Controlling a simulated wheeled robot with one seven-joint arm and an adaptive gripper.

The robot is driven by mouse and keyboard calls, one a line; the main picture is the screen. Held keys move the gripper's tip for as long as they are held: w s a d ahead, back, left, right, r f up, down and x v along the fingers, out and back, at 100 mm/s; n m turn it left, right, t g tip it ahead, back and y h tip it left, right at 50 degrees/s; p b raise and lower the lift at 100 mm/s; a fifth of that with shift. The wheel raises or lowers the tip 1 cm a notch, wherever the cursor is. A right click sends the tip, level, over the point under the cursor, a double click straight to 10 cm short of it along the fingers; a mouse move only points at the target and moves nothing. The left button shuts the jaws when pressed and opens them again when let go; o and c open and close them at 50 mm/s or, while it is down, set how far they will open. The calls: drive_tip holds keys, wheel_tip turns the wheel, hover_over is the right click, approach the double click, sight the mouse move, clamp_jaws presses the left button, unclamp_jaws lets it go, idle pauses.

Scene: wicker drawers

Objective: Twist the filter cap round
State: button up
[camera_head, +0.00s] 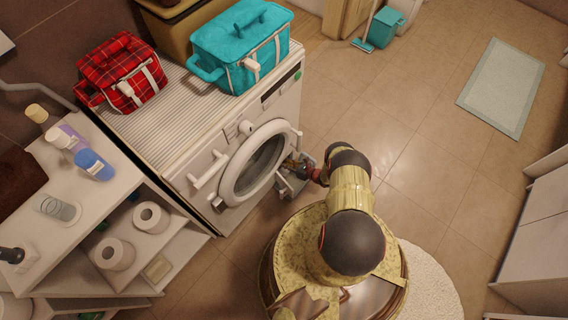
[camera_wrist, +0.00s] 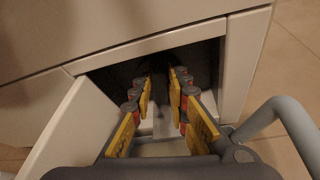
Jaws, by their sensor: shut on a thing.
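The white washing machine (camera_head: 222,140) stands left of my arm in the head view. In the wrist view its small lower compartment (camera_wrist: 105,80) is open, with the white flap (camera_wrist: 70,125) swung out to the left. My gripper (camera_wrist: 161,78) reaches into this dark opening, with its yellow-padded fingers on either side of the centre. The fingers are shut on the filter cap deep inside, which is mostly lost in shadow between the fingertips. In the head view my gripper (camera_head: 294,165) is at the machine's low front, right of the round door, and the cap is hidden.
The round door (camera_head: 235,187) stands beside my gripper. A turquoise bag (camera_head: 235,45) and a red plaid bag (camera_head: 122,70) sit on top of the machine. A shelf (camera_head: 85,230) with bottles and paper rolls is at left. Open tiled floor (camera_head: 420,130) lies to the right.

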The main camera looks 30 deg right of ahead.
clamp_jaws()
drive_tip(key=shift+s+a+n+h, duration=0.1)
drive_tip(key=shift+a+n+h, duration=0.1)
drive_tip(key=shift+n+h, duration=0.5)
drive_tip(key=o, duration=0.9)
unclamp_jaws()
drive_tip(key=shift+c, duration=0.2)
drive_tip(key=v, duration=1.2)
drive_tip(key=shift+f, duration=0.15)
